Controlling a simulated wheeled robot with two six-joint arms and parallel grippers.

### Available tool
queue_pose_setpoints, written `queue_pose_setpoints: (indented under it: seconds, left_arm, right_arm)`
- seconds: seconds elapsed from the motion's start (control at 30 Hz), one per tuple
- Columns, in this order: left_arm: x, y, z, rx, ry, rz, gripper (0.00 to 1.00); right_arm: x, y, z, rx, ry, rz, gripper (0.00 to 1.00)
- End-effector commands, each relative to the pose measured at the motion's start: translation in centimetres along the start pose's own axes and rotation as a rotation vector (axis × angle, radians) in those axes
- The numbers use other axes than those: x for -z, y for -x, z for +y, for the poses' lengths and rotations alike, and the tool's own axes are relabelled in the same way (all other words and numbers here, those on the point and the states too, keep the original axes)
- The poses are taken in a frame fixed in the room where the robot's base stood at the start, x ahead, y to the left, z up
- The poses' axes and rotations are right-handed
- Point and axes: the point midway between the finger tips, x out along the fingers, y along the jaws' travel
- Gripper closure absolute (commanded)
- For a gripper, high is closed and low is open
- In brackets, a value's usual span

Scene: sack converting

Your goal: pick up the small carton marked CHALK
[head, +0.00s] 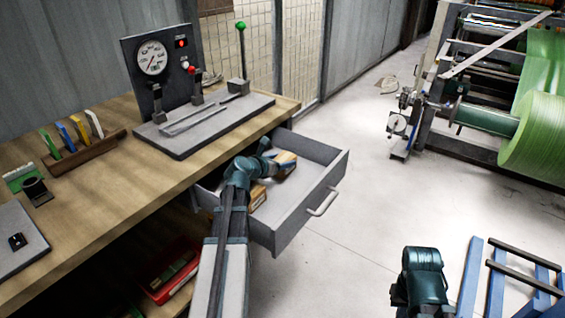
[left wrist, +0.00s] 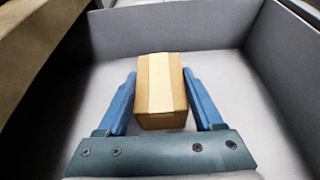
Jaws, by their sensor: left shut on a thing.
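An open grey drawer (head: 290,218) under the bench holds two small cartons. My left gripper (head: 275,160) reaches down into it and is shut on the farther brown carton (head: 286,160). In the left wrist view this carton (left wrist: 160,92) sits between the two blue fingers, with a pale strip along its top. A second brown carton (head: 257,196) lies nearer in the drawer, partly behind my arm. No CHALK marking can be read on either carton.
The drawer walls stand close around the gripper. The wooden bench (head: 120,215) above carries a gauge panel (head: 160,65) and levers. A red box (head: 165,285) sits on the shelf below. Pale floor (head: 375,190) is clear to the right, before a machine with a green roll (head: 545,135).

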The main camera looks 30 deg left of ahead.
Motion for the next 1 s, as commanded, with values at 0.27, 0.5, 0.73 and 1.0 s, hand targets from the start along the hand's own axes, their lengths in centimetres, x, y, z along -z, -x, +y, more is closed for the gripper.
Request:
queue_pose_setpoints:
  seconds: [0.27,0.5,0.73,1.0]
  left_arm:
    - [-2.4,1.0,0.0,0.000,0.000,0.000,0.89]
    - [-5.8,2.4,0.0,0.000,0.000,0.000,0.89]
    - [-8.6,3.6,0.0,0.000,0.000,0.000,0.89]
    - [-9.2,3.8,0.0,0.000,0.000,0.000,0.89]
  right_arm:
    - [-0.1,2.6,0.2,0.000,0.000,0.000,1.00]
    - [-0.4,6.2,0.6,0.000,0.000,0.000,1.00]
    - [-0.5,9.3,0.9,0.000,0.000,0.000,1.00]
    - [-0.6,9.8,0.9,0.000,0.000,0.000,1.00]
